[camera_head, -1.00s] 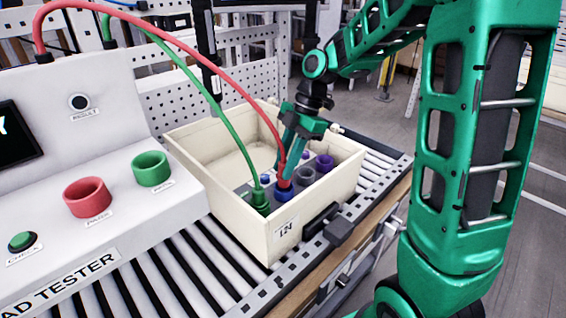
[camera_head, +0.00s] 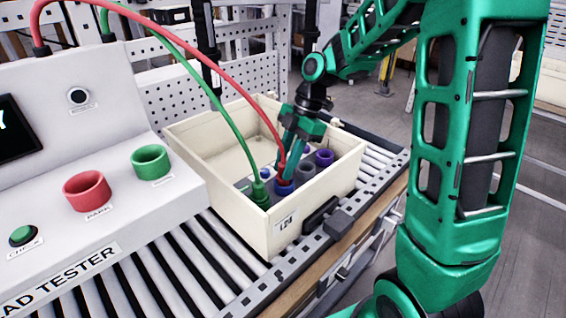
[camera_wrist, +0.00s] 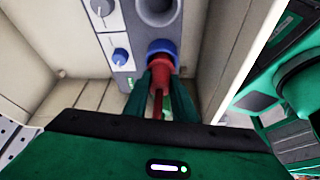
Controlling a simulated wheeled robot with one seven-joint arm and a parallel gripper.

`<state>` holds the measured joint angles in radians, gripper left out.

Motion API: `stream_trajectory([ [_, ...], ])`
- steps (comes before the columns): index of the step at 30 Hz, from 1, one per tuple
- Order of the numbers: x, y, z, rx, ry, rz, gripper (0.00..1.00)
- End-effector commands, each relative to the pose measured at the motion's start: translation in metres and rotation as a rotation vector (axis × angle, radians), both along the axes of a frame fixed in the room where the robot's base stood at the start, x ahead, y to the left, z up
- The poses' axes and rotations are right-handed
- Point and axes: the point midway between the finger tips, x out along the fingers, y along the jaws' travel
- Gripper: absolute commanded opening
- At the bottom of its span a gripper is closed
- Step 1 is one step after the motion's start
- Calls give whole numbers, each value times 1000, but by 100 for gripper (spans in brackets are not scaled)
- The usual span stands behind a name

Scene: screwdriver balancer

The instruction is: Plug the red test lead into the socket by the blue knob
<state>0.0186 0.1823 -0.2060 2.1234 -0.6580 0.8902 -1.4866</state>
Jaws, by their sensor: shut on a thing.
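My gripper (camera_head: 287,162) is shut on the red plug of the test lead (camera_head: 282,170). In the wrist view my gripper (camera_wrist: 160,88) has its green fingers on both sides of the red plug (camera_wrist: 160,68). The plug's front end meets a blue-ringed socket (camera_wrist: 163,47) on the grey panel; how deep it sits I cannot tell. The blue ring also shows in the head view (camera_head: 284,187). The red cable arcs from the tester to the plug.
The panel is inside a cream box (camera_head: 310,213) on a roller conveyor. A green lead's plug (camera_head: 260,190) stands in the panel's near left part. A purple socket (camera_head: 324,157) and a grey one (camera_head: 307,169) are farther right. The tester (camera_head: 110,205) has red and green park holders, both empty.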

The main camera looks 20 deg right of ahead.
Motion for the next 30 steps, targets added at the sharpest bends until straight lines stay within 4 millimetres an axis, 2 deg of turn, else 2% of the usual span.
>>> stream_trajectory([
  [24,0,0,-12,-1,-1,0,1],
  [25,0,0,-12,-1,-1,0,29],
  [27,0,0,-12,-1,-1,0,45],
  [30,0,0,-12,-1,-1,0,46],
])
